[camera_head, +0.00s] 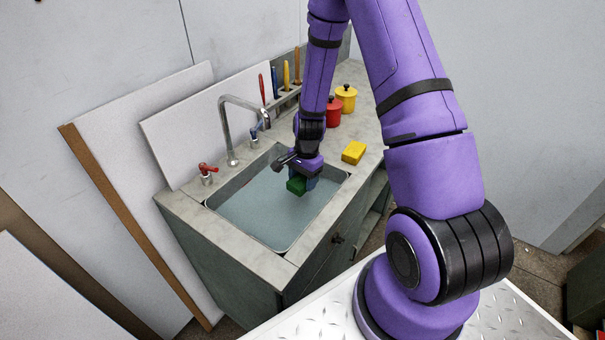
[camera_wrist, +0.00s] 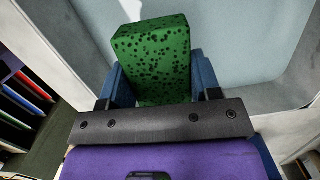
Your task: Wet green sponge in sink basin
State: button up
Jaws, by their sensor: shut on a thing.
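The green sponge (camera_head: 297,186) is held by my gripper (camera_head: 304,184) over the sink basin (camera_head: 250,215), near its right side in the head view. In the wrist view the sponge (camera_wrist: 152,60) is green with dark pores, and the blue fingers of my gripper (camera_wrist: 152,88) press on both its sides. The basin looks filled with grey-blue water. I cannot tell whether the sponge touches the water.
A yellow sponge (camera_head: 353,152) lies on the counter right of the basin. A tap (camera_head: 228,130) and a red-handled valve (camera_head: 207,170) stand behind and left. Red (camera_head: 333,112) and yellow (camera_head: 346,97) canisters stand at the back. Several upright tools fill a rack (camera_head: 287,97).

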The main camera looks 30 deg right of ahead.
jog(key=shift+f, duration=3.8)
jog(key=shift+r, duration=5.25)
jog(key=shift+r, duration=2)
